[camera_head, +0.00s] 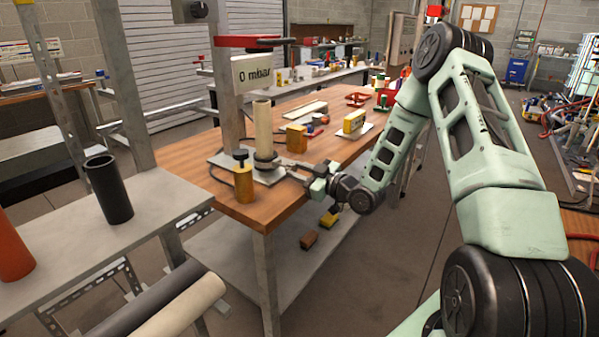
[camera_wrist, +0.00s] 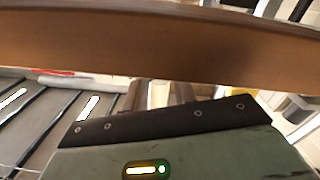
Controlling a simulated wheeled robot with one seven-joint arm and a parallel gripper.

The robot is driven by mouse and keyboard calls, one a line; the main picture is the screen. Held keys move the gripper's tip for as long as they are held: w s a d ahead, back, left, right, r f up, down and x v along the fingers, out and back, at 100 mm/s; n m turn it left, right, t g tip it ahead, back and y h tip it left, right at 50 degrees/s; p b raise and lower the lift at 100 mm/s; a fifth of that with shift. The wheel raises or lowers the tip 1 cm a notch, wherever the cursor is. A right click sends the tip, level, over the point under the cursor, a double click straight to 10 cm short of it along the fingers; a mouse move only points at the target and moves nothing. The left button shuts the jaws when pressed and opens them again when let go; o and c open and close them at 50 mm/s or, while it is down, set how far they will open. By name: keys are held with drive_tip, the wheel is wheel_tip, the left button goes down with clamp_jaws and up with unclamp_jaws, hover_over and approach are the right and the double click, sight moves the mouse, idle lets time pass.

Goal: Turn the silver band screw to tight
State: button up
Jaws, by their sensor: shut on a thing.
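An upright beige pipe (camera_head: 263,130) stands on a grey plate (camera_head: 232,164) on the wooden workbench. A dark collar (camera_head: 266,160) surrounds its foot. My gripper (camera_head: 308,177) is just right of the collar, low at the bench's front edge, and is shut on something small. I take this to be the silver band screw, but it is too small and covered to make out. In the wrist view my fingers (camera_wrist: 165,95) reach under the brown bench edge (camera_wrist: 160,45), and their tips are hidden.
A yellow cylinder with a black knob (camera_head: 243,178) stands left of the pipe, near the bench corner. A sign reading "0 mbar" (camera_head: 253,72) is above the pipe. A grey shelf with a black tube (camera_head: 108,189) is at left.

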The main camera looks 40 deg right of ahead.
drive_tip(key=m+p, duration=0.1)
drive_tip(key=m, duration=0.4)
drive_tip(key=shift+r, duration=0.1)
drive_tip(key=m+p, duration=0.2)
drive_tip(key=m, duration=0.3)
idle(0.5)
drive_tip(key=o, duration=1)
drive_tip(key=shift+c, duration=0.2)
drive_tip(key=shift+s, duration=0.1)
drive_tip(key=b+v, duration=0.1)
drive_tip(key=v, duration=1.6)
drive_tip(key=shift+d+r+b, duration=0.25)
drive_tip(key=shift+d+b, duration=0.1)
